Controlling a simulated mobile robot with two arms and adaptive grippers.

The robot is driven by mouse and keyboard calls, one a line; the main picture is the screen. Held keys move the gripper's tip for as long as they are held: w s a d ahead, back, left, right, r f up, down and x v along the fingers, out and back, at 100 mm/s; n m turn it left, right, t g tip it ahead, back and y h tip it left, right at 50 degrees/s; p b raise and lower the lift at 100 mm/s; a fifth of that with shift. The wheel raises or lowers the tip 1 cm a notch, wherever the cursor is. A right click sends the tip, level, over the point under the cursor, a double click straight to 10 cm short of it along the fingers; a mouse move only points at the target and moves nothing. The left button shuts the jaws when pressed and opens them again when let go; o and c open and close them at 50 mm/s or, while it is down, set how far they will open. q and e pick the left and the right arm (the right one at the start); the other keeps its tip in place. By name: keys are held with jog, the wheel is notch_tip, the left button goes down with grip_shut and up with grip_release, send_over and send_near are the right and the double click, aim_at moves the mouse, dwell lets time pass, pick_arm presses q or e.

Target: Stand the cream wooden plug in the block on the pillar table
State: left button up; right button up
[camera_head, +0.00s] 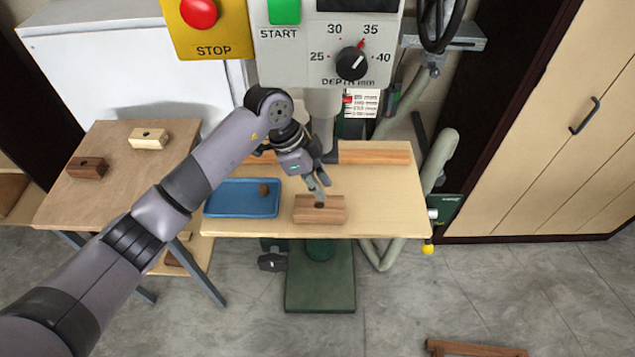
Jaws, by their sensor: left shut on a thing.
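A brown wooden block (306,213) with a dark round spot on its top lies near the front edge of the pillar table (385,205). My left gripper (321,192) is just above and behind that spot, fingers pointing down. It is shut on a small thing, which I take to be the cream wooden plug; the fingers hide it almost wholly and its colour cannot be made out. I cannot tell whether the held thing touches the block. My right gripper is out of view.
A blue tray (225,203) holding a small brown plug (264,189) lies left of the block. A cream block (148,139) and a dark brown block (88,168) stand on the side table (130,175). The drill machine (325,60) rises behind. Right of the block the table is clear.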

pick_arm(q)
jog(key=shift+w+r, duration=0.3)
jog(key=shift+r, duration=0.25)
jog(key=shift+w+r, duration=0.3)
jog(key=shift+r, duration=0.25)
jog(key=f, duration=0.1)
jog(key=f+b, duration=0.1)
jog(key=f, duration=0.1)
jog(key=f+b, duration=0.1)
jog(key=f, duration=0.1)
jog(key=shift+w+a, duration=0.2)
jog(key=shift+w, duration=0.05)
jog(key=shift+s+f+b, duration=0.1)
jog(key=shift+f+b, duration=0.4)
jog(key=shift+f, duration=0.35)
jog(key=shift+s+d+f, duration=0.1)
jog(key=shift+f, duration=0.05)
jog(key=shift+p, duration=0.3)
jog(key=shift+f, duration=0.15)
